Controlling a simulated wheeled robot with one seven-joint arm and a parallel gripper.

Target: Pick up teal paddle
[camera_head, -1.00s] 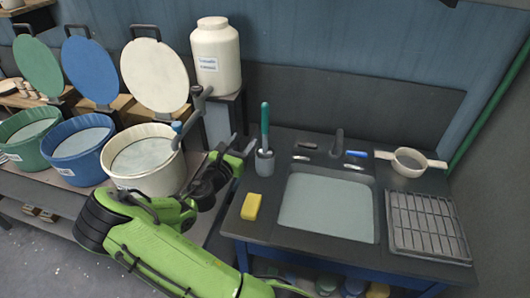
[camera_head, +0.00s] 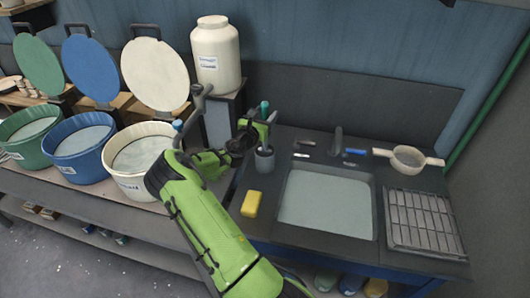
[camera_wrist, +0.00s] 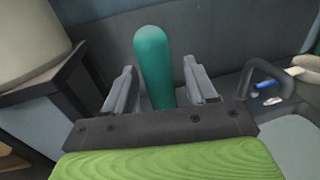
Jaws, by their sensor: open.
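The teal paddle (camera_head: 265,111) stands upright in a grey cup (camera_head: 264,160) at the left rear of the sink counter. In the wrist view the paddle's rounded teal top (camera_wrist: 154,65) rises between my two fingers, with a gap on each side. My gripper (camera_head: 258,117) is open around the paddle's upper part; it also shows in the wrist view (camera_wrist: 158,85). The lower paddle and the cup are hidden in the wrist view behind my gripper's body.
A white jar (camera_head: 218,52) on a stand is just left of the cup. A yellow sponge (camera_head: 251,204) lies in front, left of the sink (camera_head: 326,205). A faucet (camera_head: 337,140), a strainer (camera_head: 409,160) and a drying rack (camera_head: 424,219) are to the right.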

